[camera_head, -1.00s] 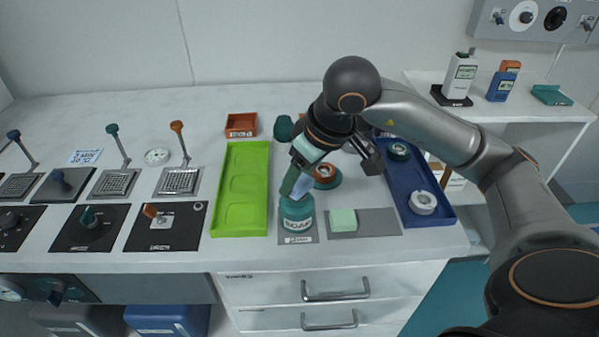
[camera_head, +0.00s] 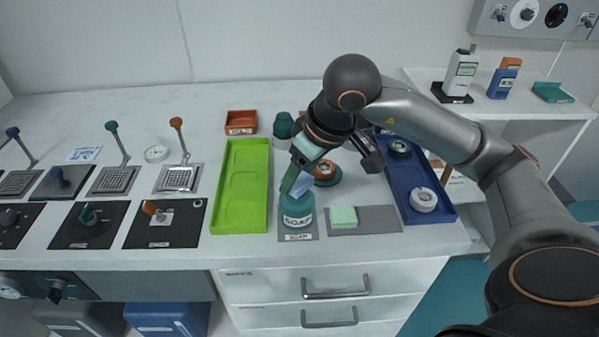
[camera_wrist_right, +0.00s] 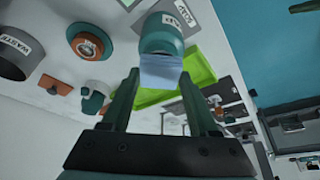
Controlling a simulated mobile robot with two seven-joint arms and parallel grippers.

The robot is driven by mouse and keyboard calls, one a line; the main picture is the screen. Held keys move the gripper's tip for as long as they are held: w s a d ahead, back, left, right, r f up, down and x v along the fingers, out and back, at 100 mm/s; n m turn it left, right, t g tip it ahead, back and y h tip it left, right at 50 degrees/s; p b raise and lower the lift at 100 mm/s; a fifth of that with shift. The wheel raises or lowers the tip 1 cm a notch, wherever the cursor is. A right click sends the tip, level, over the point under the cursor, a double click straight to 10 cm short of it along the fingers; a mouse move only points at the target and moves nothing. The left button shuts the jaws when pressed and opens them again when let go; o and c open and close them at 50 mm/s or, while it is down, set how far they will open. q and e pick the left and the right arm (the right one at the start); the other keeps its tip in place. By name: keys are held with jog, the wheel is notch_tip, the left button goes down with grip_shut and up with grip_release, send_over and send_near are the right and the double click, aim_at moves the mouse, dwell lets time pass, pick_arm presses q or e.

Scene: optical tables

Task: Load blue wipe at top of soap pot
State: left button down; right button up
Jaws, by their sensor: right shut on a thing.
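The soap pot (camera_head: 297,214) is a teal pot with a white SOAP label, standing on a grey mat near the counter's front edge. My right gripper (camera_head: 294,188) is just above the pot, shut on the light blue wipe (camera_head: 302,186). In the right wrist view the blue wipe (camera_wrist_right: 160,71) sits between the two fingertips, right at the top of the soap pot (camera_wrist_right: 160,42). I cannot tell whether the wipe touches the pot. My left gripper is not in view.
A green tray (camera_head: 224,229) lies left of the pot. A mint sponge block (camera_head: 343,217) is on a grey mat to its right. A blue tray (camera_head: 437,216) with round parts is farther right. An orange-topped teal object (camera_head: 327,176) stands behind the gripper.

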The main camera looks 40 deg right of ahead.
aim_at(299, 180)
jog(key=shift+f+b, duration=0.7)
jog(key=shift+f, duration=0.05)
dwell(0.8)
jog(key=shift+s+f, duration=0.1)
dwell(1.1)
jog(key=shift+r+p, duration=2.25)
jog(key=shift+r, duration=1.4)
